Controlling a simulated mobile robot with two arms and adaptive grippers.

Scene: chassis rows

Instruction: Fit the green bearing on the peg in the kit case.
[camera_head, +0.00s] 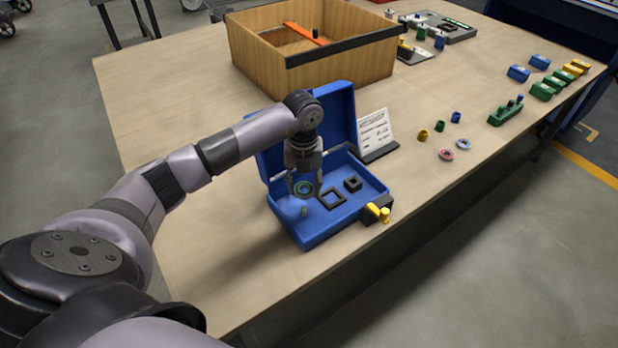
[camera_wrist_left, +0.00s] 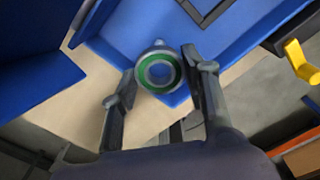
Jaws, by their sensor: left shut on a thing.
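The green bearing (camera_head: 304,187), a ring with grey inner and outer rims, is between the fingers of my left gripper (camera_head: 304,191). It also shows in the left wrist view (camera_wrist_left: 158,88), where the left gripper (camera_wrist_left: 160,80) is shut on it. The blue kit case (camera_head: 318,236) stands open on the table, and the bearing is over its left part. A short grey peg (camera_head: 303,211) shows in the case just below the bearing in the head view. I cannot tell the height gap between them. My right gripper is not in view.
Black square frames (camera_head: 333,198) lie in the case. A yellow-and-black part (camera_head: 377,213) is at its right front corner. A card on a stand (camera_head: 375,133) is beside the case. A wooden crate (camera_head: 340,68) stands behind. Small rings and blocks lie to the right.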

